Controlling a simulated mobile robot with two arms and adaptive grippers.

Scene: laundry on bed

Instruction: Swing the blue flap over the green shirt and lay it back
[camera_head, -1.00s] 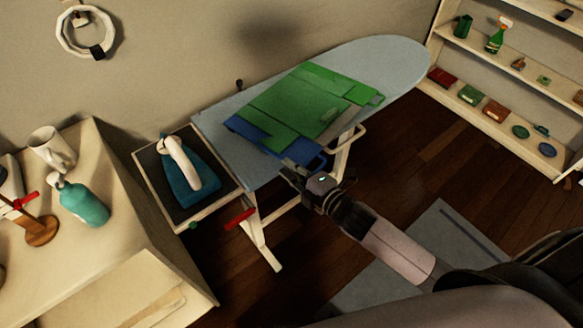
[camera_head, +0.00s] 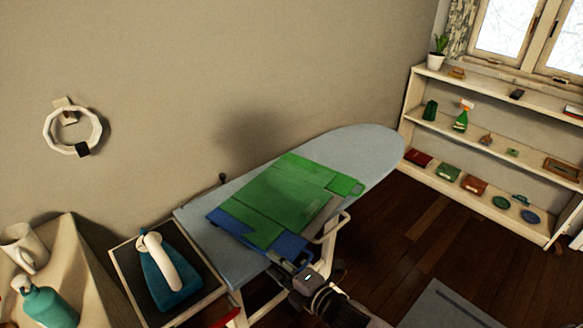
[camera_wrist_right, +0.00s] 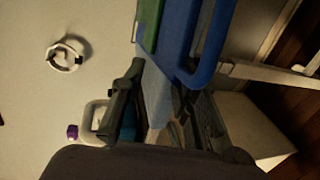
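A green shirt (camera_head: 285,195) lies flat on a folding board on the ironing board (camera_head: 360,150). The blue flap (camera_head: 285,243) shows along its near and left edges, mostly under the green, with a blue loop handle at its near corner. The blue loop (camera_wrist_right: 205,72) also shows large in the right wrist view. My right gripper (camera_head: 298,272) is just in front of that corner, past the ironing board's near edge. In the wrist view its dark fingers (camera_wrist_right: 155,95) stand apart near the loop, with nothing seen gripped. Contact with the loop is unclear. My left gripper is out of view.
An iron (camera_head: 165,270) stands on a tray (camera_head: 125,285) left of the ironing board. A mug (camera_head: 25,248) and a teal bottle (camera_head: 48,306) are on a cabinet at left. A shelf (camera_head: 475,150) stands at right. The ironing board's far end is clear.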

